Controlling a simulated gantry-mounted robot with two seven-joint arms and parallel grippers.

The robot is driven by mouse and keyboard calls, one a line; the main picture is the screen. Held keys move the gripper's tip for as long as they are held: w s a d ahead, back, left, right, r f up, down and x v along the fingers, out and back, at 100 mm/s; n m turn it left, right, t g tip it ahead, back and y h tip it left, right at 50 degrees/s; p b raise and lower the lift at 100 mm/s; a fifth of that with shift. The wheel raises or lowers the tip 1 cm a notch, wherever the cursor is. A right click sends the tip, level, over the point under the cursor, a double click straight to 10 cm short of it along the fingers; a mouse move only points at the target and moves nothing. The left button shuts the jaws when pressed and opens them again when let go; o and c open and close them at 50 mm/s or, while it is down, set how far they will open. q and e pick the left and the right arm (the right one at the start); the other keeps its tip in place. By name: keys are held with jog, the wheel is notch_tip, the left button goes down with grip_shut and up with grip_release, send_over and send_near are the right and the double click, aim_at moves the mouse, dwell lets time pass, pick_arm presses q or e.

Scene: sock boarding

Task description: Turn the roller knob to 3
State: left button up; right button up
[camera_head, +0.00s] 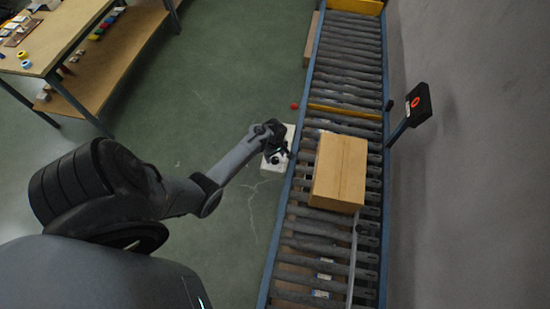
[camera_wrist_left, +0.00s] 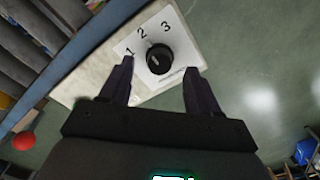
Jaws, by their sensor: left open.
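The roller knob (camera_wrist_left: 159,57) is a round black dial on a pale panel (camera_wrist_left: 207,46) printed with 1, 2 and 3 in an arc. A small light mark shows on it, but I cannot tell which number it points to. My left gripper (camera_wrist_left: 159,72) is open, with one finger on each side of the knob in the left wrist view; I see no clear contact. In the head view my left gripper (camera_head: 279,153) is over the white control box (camera_head: 268,168) at the conveyor's left side and hides part of it. My right gripper is not in view.
A roller conveyor (camera_head: 345,80) with a blue frame carries a cardboard box (camera_head: 339,173) near the control box. A red ball-shaped button (camera_head: 294,106) is beside the frame. A black device on a post (camera_head: 418,104) stands at the right. A workbench (camera_head: 45,42) is upper left; green floor between is clear.

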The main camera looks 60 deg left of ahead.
aim_at(275, 160)
pick_arm(q)
jog(key=shift+f, duration=1.05)
jog(key=shift+c, duration=0.2)
jog(key=c, duration=1)
